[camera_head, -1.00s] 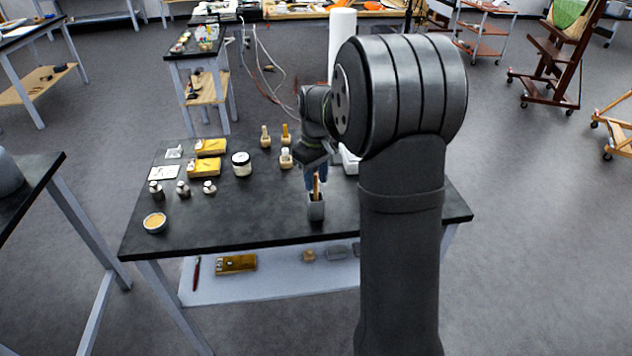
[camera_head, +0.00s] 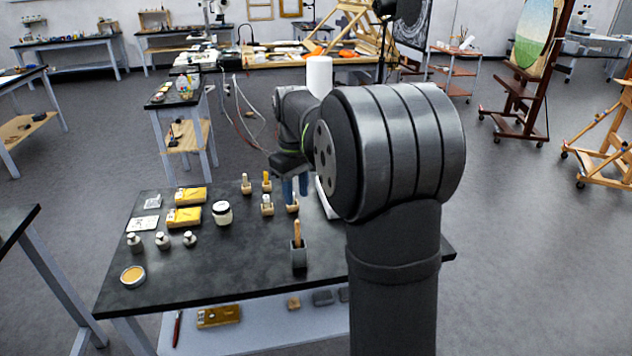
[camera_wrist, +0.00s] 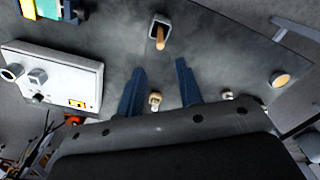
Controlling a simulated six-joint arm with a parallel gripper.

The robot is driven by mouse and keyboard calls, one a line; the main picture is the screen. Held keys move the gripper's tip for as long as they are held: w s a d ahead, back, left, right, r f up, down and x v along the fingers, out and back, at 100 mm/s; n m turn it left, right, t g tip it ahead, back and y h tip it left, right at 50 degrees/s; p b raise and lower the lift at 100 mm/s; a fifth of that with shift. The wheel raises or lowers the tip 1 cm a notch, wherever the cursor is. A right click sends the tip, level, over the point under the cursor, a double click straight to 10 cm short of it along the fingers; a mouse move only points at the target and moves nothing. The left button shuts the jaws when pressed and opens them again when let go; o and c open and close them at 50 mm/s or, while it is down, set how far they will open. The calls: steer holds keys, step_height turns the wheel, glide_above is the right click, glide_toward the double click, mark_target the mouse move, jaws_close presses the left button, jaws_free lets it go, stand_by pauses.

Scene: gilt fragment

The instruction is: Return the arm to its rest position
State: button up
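My arm reaches out over the dark worktable (camera_head: 220,290) from the right side of the head view. My gripper (camera_head: 293,190) points down above the table, with its blue fingers behind the grey cup (camera_head: 299,257). The cup holds a wooden-handled tool (camera_head: 297,232) and also shows in the wrist view (camera_wrist: 153,29), beyond the fingertips.
Small wooden-based pieces (camera_head: 267,205) stand close to the fingers. A white-lidded jar (camera_head: 222,213), yellow packets (camera_head: 184,217), small metal weights (camera_head: 162,240) and a round dish (camera_head: 133,276) lie left. A white box (camera_wrist: 70,75) shows in the wrist view. The table's front middle is clear.

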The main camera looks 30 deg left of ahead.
mark_target(297, 221)
step_height(297, 221, down, 13)
steer(key=shift+r, duration=0.2)
step_height(297, 221, up, 3)
steer(key=shift+f, duration=0.15)
steer(key=shift+r, duration=0.55)
steer(key=shift+f, duration=0.1)
